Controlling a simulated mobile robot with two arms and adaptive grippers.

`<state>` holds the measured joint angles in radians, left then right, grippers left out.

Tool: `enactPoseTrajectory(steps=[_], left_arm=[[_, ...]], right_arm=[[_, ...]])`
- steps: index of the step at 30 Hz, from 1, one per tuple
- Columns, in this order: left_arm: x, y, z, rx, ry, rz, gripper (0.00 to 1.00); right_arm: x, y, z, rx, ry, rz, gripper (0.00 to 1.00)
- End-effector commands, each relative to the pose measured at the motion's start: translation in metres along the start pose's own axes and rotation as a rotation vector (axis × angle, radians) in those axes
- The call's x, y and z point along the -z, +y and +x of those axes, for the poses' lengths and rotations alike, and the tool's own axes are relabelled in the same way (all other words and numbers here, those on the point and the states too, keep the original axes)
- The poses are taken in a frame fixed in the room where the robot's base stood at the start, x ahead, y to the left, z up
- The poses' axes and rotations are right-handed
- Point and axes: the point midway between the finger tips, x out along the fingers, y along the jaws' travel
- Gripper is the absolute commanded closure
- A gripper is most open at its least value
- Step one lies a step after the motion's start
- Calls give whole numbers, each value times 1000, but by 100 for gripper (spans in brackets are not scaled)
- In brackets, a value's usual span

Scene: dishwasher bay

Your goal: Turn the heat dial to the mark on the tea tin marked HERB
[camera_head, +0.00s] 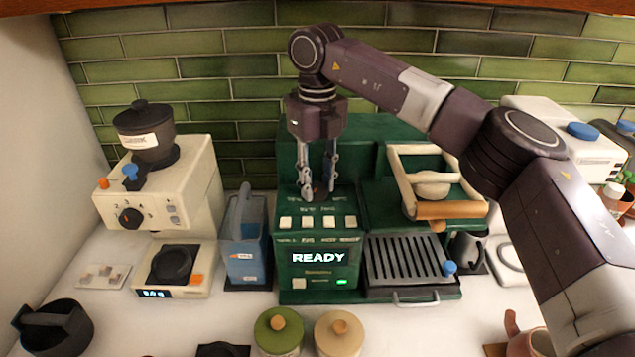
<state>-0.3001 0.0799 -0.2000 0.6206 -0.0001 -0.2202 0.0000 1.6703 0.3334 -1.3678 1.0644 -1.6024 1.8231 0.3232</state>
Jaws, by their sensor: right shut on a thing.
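My right gripper (318,190) reaches down onto the top front of the green machine (290,180). Its fingers are shut on a small dark dial (320,192), mostly hidden between the fingertips. Its pointer and setting cannot be read. Small markings on the panel below are too blurred to read. A green-lidded tin (279,331) and a cream-lidded tin (340,333) stand at the front edge of the picture. No HERB label or mark is readable on either. My left gripper is not in view.
The machine shows READY (318,258) below a row of pale buttons (317,222). A cream grinder (190,190), a scale (172,285) and a blue container (246,250) stand left. A drip tray (408,262) is right of the display. A black jug (55,327) stands front left.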

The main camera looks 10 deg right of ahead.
Motion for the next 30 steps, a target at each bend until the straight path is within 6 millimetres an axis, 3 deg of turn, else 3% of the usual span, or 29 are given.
enactPoseTrajectory(steps=[11,12,16,25,30], left_arm=[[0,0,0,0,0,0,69],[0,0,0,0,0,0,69],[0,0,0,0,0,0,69],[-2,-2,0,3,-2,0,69],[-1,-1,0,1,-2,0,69]], right_arm=[[-1,-1,-3,1,-7,5,95],[-1,-1,-3,1,-7,5,68],[-1,-1,-2,1,-5,4,53],[0,0,-2,0,-2,3,53],[-1,0,-21,0,-5,4,53]])
